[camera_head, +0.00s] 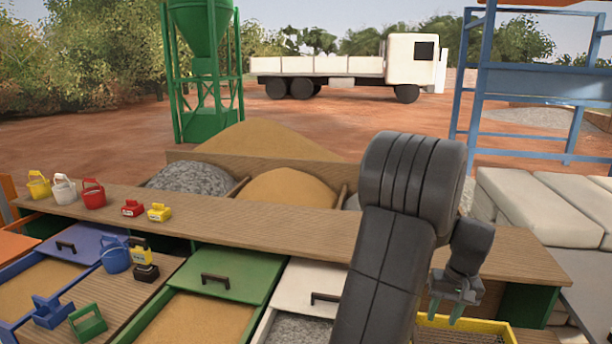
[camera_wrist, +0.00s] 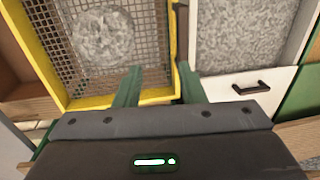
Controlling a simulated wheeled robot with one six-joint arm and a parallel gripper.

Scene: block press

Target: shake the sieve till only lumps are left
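The sieve is a yellow frame with a wire mesh. In the wrist view its near rim (camera_wrist: 85,101) crosses below a round grey heap (camera_wrist: 104,35) lying on the mesh. I cannot tell lumps from fine stuff in that heap. In the head view the sieve's yellow rim (camera_head: 470,322) shows at the bottom right, partly hidden by my arm. My gripper (camera_wrist: 159,72) has two green fingers, spread apart, with the sieve's near right corner showing between them. In the head view my gripper (camera_head: 450,303) is just above the rim. I cannot tell whether it touches.
Right of the sieve in the wrist view is a bin of grey grit (camera_wrist: 240,40) with a white lid (camera_wrist: 222,88). A wooden shelf (camera_head: 290,225) runs behind the bins, carrying small buckets (camera_head: 93,194). A green-lidded sand bin (camera_head: 200,318) lies left of my arm.

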